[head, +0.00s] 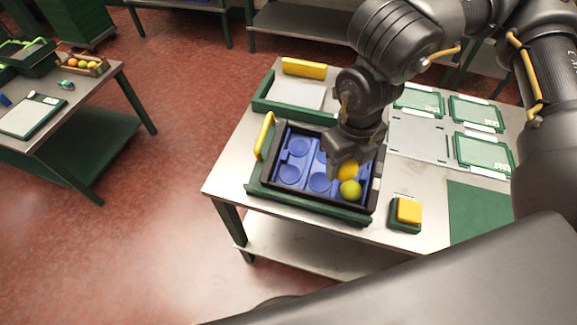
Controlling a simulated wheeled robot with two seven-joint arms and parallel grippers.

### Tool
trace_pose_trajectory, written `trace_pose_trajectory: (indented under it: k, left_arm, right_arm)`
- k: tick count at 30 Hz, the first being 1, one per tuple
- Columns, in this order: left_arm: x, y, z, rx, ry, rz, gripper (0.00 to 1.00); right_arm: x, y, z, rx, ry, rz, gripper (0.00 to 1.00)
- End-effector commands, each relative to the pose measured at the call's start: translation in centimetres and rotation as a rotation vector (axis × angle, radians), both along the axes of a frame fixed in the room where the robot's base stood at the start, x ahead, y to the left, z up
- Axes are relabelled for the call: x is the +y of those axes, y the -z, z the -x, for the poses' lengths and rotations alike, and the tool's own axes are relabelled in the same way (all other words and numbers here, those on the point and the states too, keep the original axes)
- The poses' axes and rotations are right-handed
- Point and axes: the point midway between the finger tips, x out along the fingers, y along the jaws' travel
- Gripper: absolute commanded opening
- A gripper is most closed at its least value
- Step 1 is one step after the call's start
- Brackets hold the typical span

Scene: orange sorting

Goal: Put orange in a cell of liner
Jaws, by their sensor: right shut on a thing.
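My right gripper (347,158) reaches down over the right part of a black crate with a blue liner (291,174). It is shut on an orange (347,171), which looks yellow-orange and shows just below the fingers. The gripper and wrist hide part of the orange and the liner's back right area. I cannot tell whether the orange touches the liner. A yellow-green fruit (350,190) sits in the front right cell, close in front of the held orange. Several round cells on the left and middle of the liner are empty. My left gripper is not in view.
The crate stands in a green tray (308,208) with a yellow handle (265,135). A yellow button on a green base (408,211) is at front right. Green-framed panels (483,152) lie at right. A side table (110,82) at left holds a box of fruit (84,65).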

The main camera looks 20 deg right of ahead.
Motion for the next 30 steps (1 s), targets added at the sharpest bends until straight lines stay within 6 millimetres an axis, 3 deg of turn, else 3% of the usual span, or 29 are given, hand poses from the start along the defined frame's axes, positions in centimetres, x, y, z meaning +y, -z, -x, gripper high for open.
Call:
trace_pose_trajectory:
  k: [5,10,16,21,30]
  left_arm:
    - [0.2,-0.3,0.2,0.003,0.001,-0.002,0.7]
    - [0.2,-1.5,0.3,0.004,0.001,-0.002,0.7]
    - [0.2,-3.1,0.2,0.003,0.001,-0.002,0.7]
    - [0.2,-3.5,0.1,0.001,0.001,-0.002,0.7]
    - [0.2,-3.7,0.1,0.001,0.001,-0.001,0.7]
  right_arm:
    - [0.2,0.2,-0.3,0.001,0.014,-0.001,0.22]
    - [2.3,1.5,-3.0,0.004,0.015,0.0,0.22]
    - [5.5,3.9,-7.2,0.004,0.014,0.001,0.22]
    - [7.1,7.3,-9.3,0.005,0.012,0.0,0.22]
    - [8.1,9.4,-10.7,-0.001,0.006,0.0,0.22]
